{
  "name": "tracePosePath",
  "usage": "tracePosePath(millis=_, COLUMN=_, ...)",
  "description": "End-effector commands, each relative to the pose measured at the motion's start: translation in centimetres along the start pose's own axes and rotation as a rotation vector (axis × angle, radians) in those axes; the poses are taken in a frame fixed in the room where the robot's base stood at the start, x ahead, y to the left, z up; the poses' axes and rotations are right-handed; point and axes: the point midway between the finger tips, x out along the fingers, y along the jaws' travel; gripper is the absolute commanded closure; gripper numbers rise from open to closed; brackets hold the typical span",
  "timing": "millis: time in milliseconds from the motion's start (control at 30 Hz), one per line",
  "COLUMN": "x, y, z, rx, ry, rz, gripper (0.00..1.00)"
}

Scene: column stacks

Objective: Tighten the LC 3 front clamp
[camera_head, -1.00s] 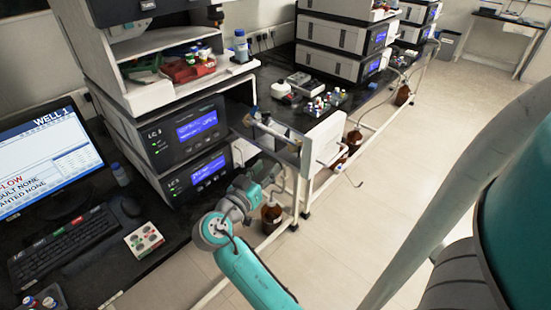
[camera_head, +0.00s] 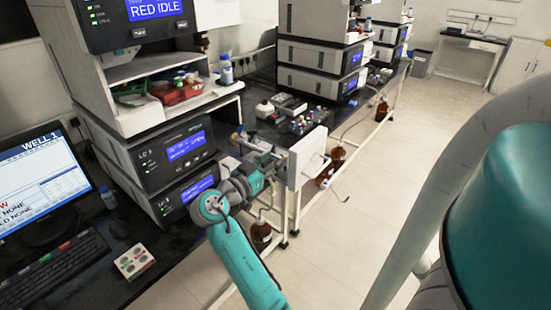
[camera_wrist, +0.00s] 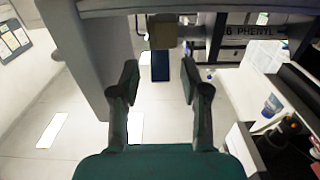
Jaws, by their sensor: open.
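The LC 3 stack (camera_head: 152,160) stands at left with lit blue displays. Its open column compartment shows a pale metal rod (camera_head: 254,143) and a white door panel (camera_head: 308,158) swung outward. My gripper (camera_wrist: 160,82) is open and empty, its two dark fingers apart in the wrist view. Beyond the fingertips, between them, is a tan block (camera_wrist: 163,32) with a dark blue tab (camera_wrist: 160,66) hanging under it; it looks like a clamp, but I cannot tell for sure. A column labelled PHENYL (camera_wrist: 250,30) lies right of it. In the head view my wrist hides the fingertips.
The white panel also fills the left of the wrist view (camera_wrist: 75,50), close to the left finger. Brown bottles (camera_head: 261,235) hang below the bench edge. A monitor (camera_head: 40,185) and keyboard (camera_head: 50,275) are at left. The floor at right is open.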

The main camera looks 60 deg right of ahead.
Motion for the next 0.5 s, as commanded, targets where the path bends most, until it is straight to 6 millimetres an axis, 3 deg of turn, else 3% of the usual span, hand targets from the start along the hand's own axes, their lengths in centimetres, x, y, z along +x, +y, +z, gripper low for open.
tracePosePath(millis=200, x=1.7, y=0.0, z=0.0, rx=0.0, ry=0.0, rz=0.0, gripper=0.54)
tracePosePath(millis=500, x=1.8, y=0.0, z=0.0, rx=-0.001, ry=0.0, rz=-0.001, gripper=0.54)
